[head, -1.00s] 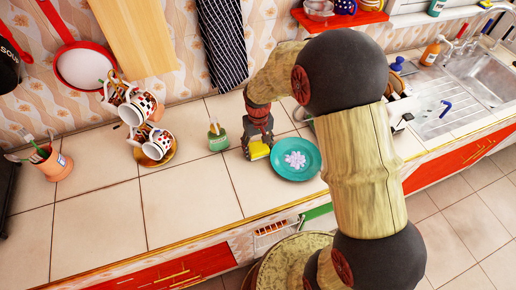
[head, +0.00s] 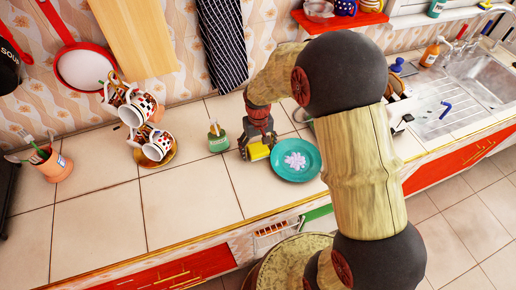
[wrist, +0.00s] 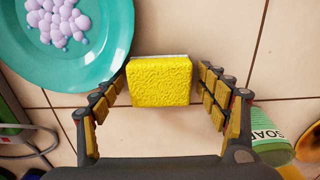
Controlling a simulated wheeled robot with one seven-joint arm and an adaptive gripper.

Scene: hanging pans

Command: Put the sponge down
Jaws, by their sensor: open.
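The yellow sponge (wrist: 159,81) sits between the spread fingers of my gripper (wrist: 162,95) in the wrist view, with a gap visible on its right side and a narrower one on its left. In the head view the sponge (head: 257,151) is at the counter, just left of the teal plate, below my gripper (head: 257,146). My gripper is open. The sponge appears to rest on the tiles, apart from the plate.
The teal plate (head: 295,172) with pale lilac foam is close on the right. A green soap bottle (head: 217,139) stands close on the left. A mug rack (head: 152,138) is farther left. Tiles (head: 190,205) in front are clear.

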